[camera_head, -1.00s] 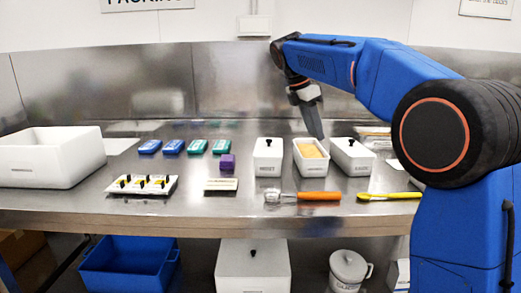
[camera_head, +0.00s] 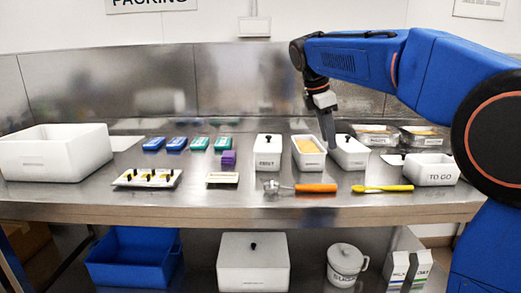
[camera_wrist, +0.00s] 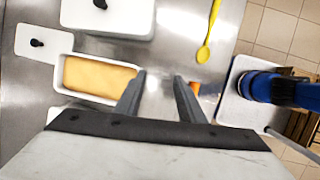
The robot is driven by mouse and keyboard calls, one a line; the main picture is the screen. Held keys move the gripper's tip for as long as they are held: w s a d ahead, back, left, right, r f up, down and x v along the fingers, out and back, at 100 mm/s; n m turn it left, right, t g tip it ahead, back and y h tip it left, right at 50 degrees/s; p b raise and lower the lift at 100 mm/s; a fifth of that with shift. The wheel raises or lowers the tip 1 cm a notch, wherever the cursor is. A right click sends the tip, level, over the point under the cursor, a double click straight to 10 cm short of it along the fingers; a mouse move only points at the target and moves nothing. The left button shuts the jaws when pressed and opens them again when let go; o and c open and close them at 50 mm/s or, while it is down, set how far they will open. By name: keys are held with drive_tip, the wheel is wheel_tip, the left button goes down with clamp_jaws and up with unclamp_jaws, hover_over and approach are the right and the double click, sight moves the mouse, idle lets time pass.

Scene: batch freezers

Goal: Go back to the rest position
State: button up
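My gripper (camera_head: 328,130) hangs from my blue arm over the back of the table, pointing down, above the gap between two white tubs. In the wrist view its two fingers (camera_wrist: 160,95) are apart with nothing between them. An open white tub (camera_head: 309,166) holds an orange-yellow filling; it also shows in the wrist view (camera_wrist: 57,92), just left of the fingers. A lidded white tub (camera_head: 351,158) with a black knob stands to its right. The fingers appear clear of both tubs.
Another lidded tub (camera_head: 268,160), a scoop with orange handle (camera_head: 316,188), a yellow spoon (camera_head: 383,189) and a "TO GO" tub (camera_head: 431,178) share the steel table. Several blue and green boxes (camera_head: 187,144) and a large white bin (camera_head: 55,160) are at left.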

drive_tip(key=s+d+f+m+t+y, duration=0.1)
drive_tip(key=s+d+f+m, duration=0.15)
drive_tip(key=s, duration=0.45)
drive_tip(key=s+d+f+m, duration=0.2)
drive_tip(key=s+f+m, duration=0.2)
drive_tip(key=s, duration=0.3)
drive_tip(key=s+d+f+m+t+y, duration=0.1)
drive_tip(key=s+d+f+m, duration=0.2)
drive_tip(key=s, duration=0.4)
drive_tip(key=s+d+f+m+t+y, duration=0.1)
drive_tip(key=s+f+m, duration=0.8)
drive_tip(key=s+f, duration=0.6)
drive_tip(key=shift+s+f+y, duration=0.2)
drive_tip(key=shift+s+y, duration=0.1)
drive_tip(key=shift+s, duration=0.05)
